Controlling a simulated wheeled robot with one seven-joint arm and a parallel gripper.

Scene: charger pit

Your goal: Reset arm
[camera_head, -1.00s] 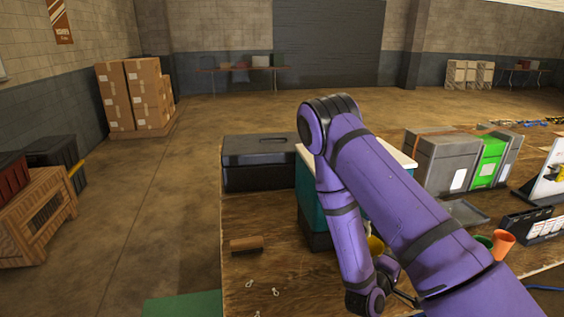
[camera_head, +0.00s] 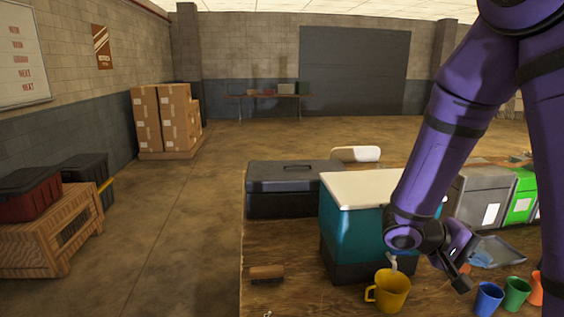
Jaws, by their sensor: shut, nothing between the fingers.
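My purple arm comes down from the top right of the head view. My gripper (camera_head: 461,284) hangs at its lower end, shut and empty, pointing down above the wooden table (camera_head: 290,295). It appears just right of the teal cooler with a white lid (camera_head: 340,235) and up and right of a yellow mug (camera_head: 389,290). My forearm hides part of the cooler's right side and some of the table behind it.
Blue (camera_head: 488,298), green (camera_head: 516,294) and orange cups stand right of my gripper. A black toolbox (camera_head: 290,188) and a brown-handled brush (camera_head: 267,272) lie left of the cooler. Grey and green bins (camera_head: 485,198) stand behind. The floor at left is open.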

